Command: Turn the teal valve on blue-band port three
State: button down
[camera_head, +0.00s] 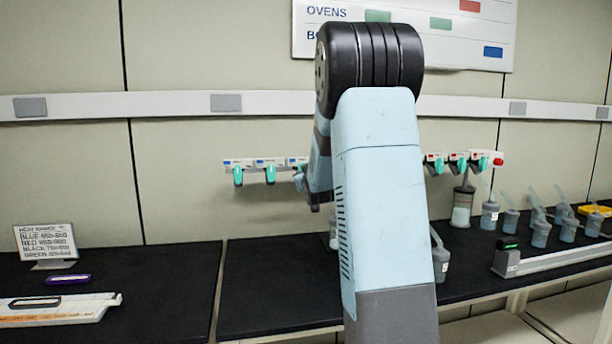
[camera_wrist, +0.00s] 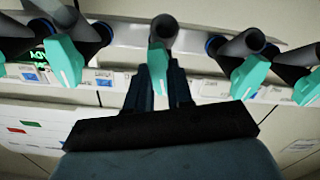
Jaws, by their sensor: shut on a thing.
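A row of ports with teal valves runs along the wall. In the head view, the left ones have blue-banded labels, and two of their valves (camera_head: 238,175) (camera_head: 270,173) hang down in plain sight. A third blue-banded port (camera_head: 297,162) is partly hidden by my arm. In the wrist view, my gripper (camera_wrist: 160,72) is shut on the middle teal valve (camera_wrist: 158,62), with its fingers on either side of the handle. Other teal valves (camera_wrist: 64,60) (camera_wrist: 248,76) hang to both sides of it. The band colour on the gripped port cannot be read in the wrist view.
Red-labelled ports (camera_head: 458,158) sit right of my arm, one with a flask (camera_head: 462,205) below it. Several grey-lidded flasks (camera_head: 540,230) stand on the black bench (camera_head: 270,282) at the right. A sign (camera_head: 46,241) and a white tray (camera_head: 55,310) are at the left.

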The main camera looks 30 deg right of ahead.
jog(key=shift+a+f+m, duration=0.1)
jog(key=shift+f+m, duration=0.05)
jog(key=shift+m, duration=1.35)
jog(key=c, duration=1)
grip_release()
jog(key=v, duration=1.3)
jog(key=shift+s, duration=0.35)
jog(key=shift+a, duration=0.15)
